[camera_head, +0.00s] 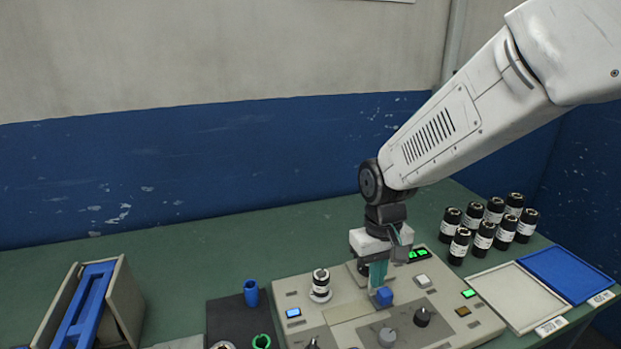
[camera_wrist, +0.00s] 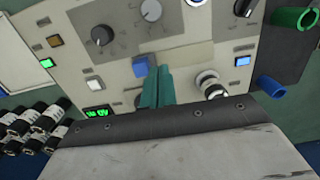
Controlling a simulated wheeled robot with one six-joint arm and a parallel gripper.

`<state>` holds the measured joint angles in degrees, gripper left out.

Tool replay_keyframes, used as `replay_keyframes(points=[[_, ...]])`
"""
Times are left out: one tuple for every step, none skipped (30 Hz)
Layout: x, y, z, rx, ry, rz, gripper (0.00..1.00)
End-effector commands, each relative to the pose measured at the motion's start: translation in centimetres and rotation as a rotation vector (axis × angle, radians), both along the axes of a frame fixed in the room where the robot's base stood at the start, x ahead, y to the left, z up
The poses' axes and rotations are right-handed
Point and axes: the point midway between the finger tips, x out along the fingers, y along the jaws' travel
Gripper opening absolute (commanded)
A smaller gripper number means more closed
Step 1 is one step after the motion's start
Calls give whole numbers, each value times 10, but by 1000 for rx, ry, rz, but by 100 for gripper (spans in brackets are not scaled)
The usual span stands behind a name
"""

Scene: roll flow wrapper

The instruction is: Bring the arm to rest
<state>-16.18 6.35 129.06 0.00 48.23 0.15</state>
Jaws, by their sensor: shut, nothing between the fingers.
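My gripper (camera_head: 378,273) points down over the beige control panel (camera_head: 345,311) in the head view. Its teal fingers are shut with nothing between them. In the wrist view the fingertips (camera_wrist: 164,72) are beside a blue square button (camera_wrist: 141,67); I cannot tell whether they touch it. The button also shows in the head view (camera_head: 384,296). My arm reaches in from the upper right.
The panel carries knobs, such as a black one (camera_head: 422,316), and lit green displays (camera_head: 418,254). Several black cylinders (camera_head: 484,238), a white tray (camera_head: 516,296) and a blue tray (camera_head: 566,274) are right. A blue-beige holder (camera_head: 124,306) is left.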

Motion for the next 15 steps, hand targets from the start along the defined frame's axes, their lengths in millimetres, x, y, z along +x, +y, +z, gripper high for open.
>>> replay_keyframes(points=[[-15, -4, 2, -10, 34, -1, 0], [-23, -8, 6, -14, 46, -4, 0], [-33, -14, 14, -16, 56, -11, 0], [-41, -18, 20, -18, 61, -18, 0], [-49, -23, 27, -19, 66, -25, 0], [-59, -30, 36, -19, 69, -36, 0], [-68, -35, 43, -19, 70, -45, 0], [-76, -40, 49, -20, 70, -54, 0], [-87, -47, 58, -19, 67, -68, 0], [-96, -53, 65, -17, 64, -79, 0], [-105, -57, 71, -16, 60, -89, 0], [-116, -64, 79, -13, 51, -105, 0], [-125, -69, 85, -12, 45, -117, 0], [-133, -73, 90, -10, 38, -128, 0], [-145, -79, 97, -7, 25, -144, 0]])
